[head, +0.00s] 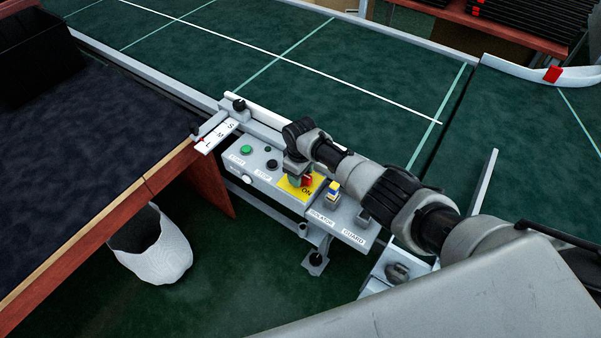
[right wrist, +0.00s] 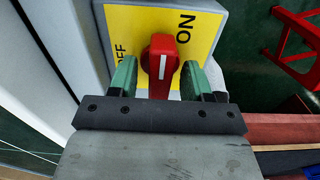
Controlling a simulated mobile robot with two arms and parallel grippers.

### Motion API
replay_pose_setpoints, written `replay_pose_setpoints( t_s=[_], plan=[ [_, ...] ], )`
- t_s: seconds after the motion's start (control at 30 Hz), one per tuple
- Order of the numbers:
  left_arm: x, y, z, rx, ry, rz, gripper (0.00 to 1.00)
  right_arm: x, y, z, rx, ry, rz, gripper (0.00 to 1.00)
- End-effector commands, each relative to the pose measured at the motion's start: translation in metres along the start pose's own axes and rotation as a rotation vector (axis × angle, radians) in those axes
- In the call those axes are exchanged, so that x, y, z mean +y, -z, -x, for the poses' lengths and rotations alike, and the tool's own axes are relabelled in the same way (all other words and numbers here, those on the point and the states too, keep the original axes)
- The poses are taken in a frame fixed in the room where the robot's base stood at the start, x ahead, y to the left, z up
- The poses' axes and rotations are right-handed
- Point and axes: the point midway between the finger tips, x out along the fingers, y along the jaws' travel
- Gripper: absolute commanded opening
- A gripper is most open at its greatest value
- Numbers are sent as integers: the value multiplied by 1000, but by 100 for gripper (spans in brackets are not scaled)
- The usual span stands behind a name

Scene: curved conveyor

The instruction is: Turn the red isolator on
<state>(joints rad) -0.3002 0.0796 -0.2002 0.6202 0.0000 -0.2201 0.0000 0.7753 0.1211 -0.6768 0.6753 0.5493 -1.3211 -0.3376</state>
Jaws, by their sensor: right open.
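The red isolator knob (right wrist: 161,65) stands on a yellow plate (right wrist: 212,22) in the right wrist view. Its white line runs upright in that picture. OFF is printed to its left and ON to its upper right. My right gripper (right wrist: 160,78) is open, with one green finger on each side of the knob and small gaps between. In the head view, my right gripper (head: 297,178) is over the isolator, whose red knob (head: 307,181) shows partly beside it; the yellow plate (head: 286,186) shows too. My left gripper is not in view.
The control panel also has a green button (head: 246,149), a black button (head: 271,164) and a blue-yellow guard switch (head: 333,190) close to the gripper. The green conveyor (head: 330,65) lies behind. A dark-topped table (head: 80,150) and a white bin (head: 153,258) are at left.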

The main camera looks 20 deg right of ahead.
Motion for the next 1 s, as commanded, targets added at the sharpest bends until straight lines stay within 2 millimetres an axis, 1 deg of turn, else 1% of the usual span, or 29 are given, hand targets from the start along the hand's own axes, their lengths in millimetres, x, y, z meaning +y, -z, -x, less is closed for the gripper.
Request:
replay_pose_setpoints(
  t_s=[0.07,0.17,0.27,0.5,0.6,0.7,0.83,1.0],
  plan=[
    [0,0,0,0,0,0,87,0,0,1,-1,0,0,49],
    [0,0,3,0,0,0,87,0,0,7,1,0,1,49],
    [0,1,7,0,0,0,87,0,1,23,3,-1,2,49],
    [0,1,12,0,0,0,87,1,0,70,3,-2,1,49],
    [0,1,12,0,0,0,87,1,0,87,3,-2,1,49],
    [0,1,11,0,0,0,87,0,1,99,2,0,1,49],
    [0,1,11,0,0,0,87,0,0,107,0,0,0,49],
    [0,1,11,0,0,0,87,0,0,108,0,0,-1,49]
  ],
)
